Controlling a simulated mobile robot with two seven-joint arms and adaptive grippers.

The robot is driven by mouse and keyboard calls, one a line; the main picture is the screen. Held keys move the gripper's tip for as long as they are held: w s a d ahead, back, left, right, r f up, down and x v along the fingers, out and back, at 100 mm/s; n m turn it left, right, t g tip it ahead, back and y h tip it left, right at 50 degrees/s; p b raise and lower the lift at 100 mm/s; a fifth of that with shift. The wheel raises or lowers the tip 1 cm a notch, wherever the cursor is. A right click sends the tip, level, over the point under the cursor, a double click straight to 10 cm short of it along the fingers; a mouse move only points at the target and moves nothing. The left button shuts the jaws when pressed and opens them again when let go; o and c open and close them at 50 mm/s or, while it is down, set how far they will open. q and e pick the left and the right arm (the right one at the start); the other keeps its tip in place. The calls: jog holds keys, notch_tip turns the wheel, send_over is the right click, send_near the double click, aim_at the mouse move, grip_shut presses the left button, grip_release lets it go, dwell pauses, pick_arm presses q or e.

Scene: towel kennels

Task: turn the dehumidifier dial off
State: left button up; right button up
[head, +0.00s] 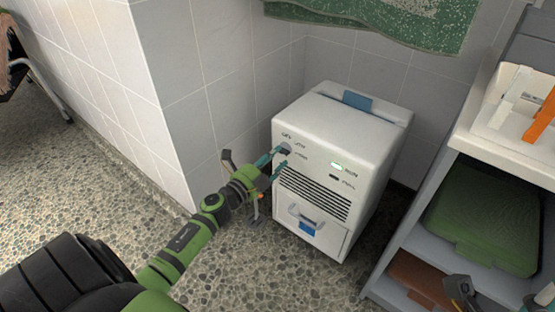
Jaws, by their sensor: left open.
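The white dehumidifier (335,140) stands on the floor in the corner between the tiled walls. Its small grey dial (285,149) is at the upper left of the front panel, with small dark markings around it. Dark and teal parts at the bottom right edge look like my right gripper (498,297), cut off by the frame.
A green towel (380,20) hangs above the dehumidifier. A tiled wall corner (165,120) is left of my arm. The pebbled floor in front is clear.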

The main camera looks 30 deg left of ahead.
pick_arm(q)
jog(key=shift+w, duration=0.85)
grip_shut()
